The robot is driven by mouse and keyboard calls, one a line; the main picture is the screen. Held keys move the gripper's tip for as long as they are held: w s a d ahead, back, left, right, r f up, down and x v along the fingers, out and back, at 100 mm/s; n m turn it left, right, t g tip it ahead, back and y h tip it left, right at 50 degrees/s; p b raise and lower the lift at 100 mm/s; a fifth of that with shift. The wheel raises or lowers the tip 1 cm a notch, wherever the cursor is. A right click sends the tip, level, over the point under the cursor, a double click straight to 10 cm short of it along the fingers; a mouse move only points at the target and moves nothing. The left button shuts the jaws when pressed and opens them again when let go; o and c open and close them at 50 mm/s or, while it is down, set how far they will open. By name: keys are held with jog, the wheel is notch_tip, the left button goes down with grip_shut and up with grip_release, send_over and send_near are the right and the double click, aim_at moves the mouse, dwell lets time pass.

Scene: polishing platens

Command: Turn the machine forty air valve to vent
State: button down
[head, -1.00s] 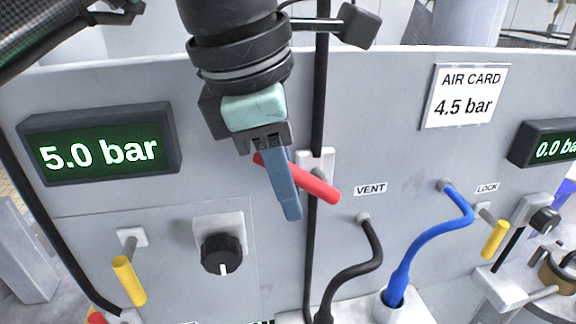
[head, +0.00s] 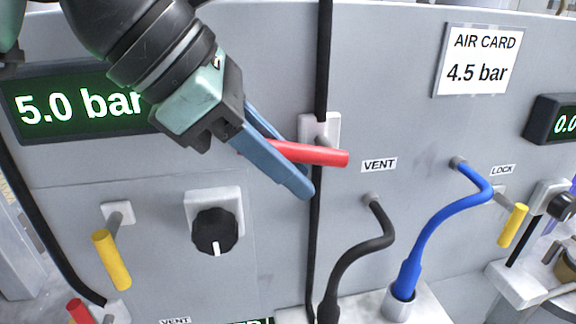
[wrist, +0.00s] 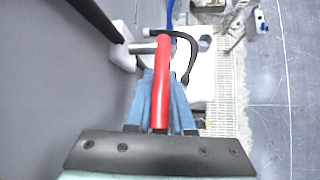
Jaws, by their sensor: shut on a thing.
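A red valve lever (head: 318,154) sits on a white mount (head: 328,130) on the grey panel, left of the VENT label (head: 379,165). The lever now lies nearly level, with its free end pointing right toward that label. My gripper (head: 295,172) is shut on the lever, its blue fingers on either side of it. In the wrist view the red lever (wrist: 161,85) runs between the blue fingers (wrist: 160,105). The near end of the lever is partly hidden by the fingers. The display (head: 75,105) reads 5.0 bar and is partly covered by my arm.
A black knob (head: 214,231) and a yellow lever (head: 111,260) are at lower left. A black hose (head: 360,250) and a blue hose (head: 432,215) rise below right. An air card (head: 479,62) reads 4.5 bar. Another yellow lever (head: 514,226) is by the LOCK label.

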jog(key=c, duration=1.1)
grip_release()
notch_tip(320, 180, up, 10)
